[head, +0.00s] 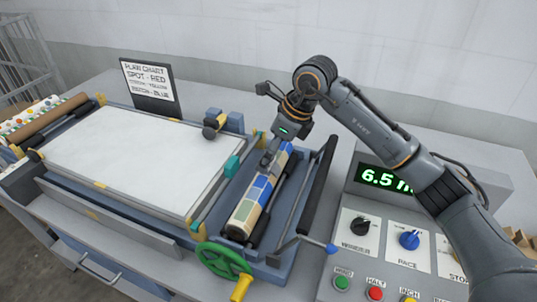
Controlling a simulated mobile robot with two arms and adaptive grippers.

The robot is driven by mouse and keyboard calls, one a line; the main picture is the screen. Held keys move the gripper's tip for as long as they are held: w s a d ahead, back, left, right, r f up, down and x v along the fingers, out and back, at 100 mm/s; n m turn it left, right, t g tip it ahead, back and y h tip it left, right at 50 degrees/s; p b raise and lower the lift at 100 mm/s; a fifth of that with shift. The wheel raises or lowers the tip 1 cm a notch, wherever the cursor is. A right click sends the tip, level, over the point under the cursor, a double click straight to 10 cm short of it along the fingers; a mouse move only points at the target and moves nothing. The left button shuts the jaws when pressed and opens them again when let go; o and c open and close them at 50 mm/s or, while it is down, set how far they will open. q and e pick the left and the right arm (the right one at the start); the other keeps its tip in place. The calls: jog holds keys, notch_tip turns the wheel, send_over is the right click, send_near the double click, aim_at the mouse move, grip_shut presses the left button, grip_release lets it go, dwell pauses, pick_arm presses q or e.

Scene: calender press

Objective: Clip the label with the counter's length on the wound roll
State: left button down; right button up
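I cannot make out any label. My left gripper is not in view.
The white press bed (125,155) fills the left middle. A green handwheel (222,260) with a yellow handle stands at the front. A black bar (318,190) with a blue-tipped lever flanks the roll. The control panel (383,240) has knobs and coloured buttons. A flaw chart (148,82) stands behind.

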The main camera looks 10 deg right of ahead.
jog(key=v, duration=1.1)
jog(key=shift+a+f, duration=0.1)
